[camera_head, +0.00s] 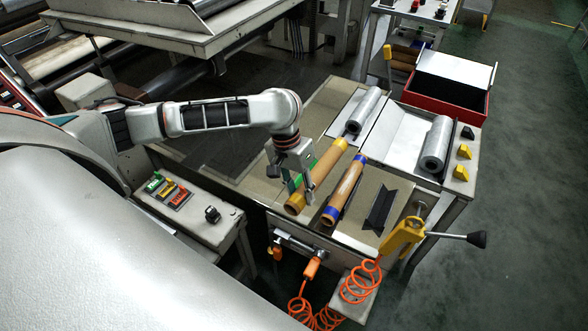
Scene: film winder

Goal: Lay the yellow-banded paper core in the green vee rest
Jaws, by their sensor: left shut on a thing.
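The yellow-banded paper core (326,162) is a brown tube with yellow ends, lying slantwise at the middle of the work table. My left gripper (299,190) reaches down from above and is shut on this core near its front end. Green parts of the vee rest (297,182) show beside the core's left side, partly hidden by the gripper and the core. The core lies along or just over the green rest; I cannot tell whether it touches it. My right gripper is not in view.
A blue-banded core (345,190) lies close on the right. Right of it is an empty dark vee rest (381,208). Silver rolls (437,143) and a red bin (446,98) stand behind. A yellow tool (402,238) with an orange coiled hose is at the front edge.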

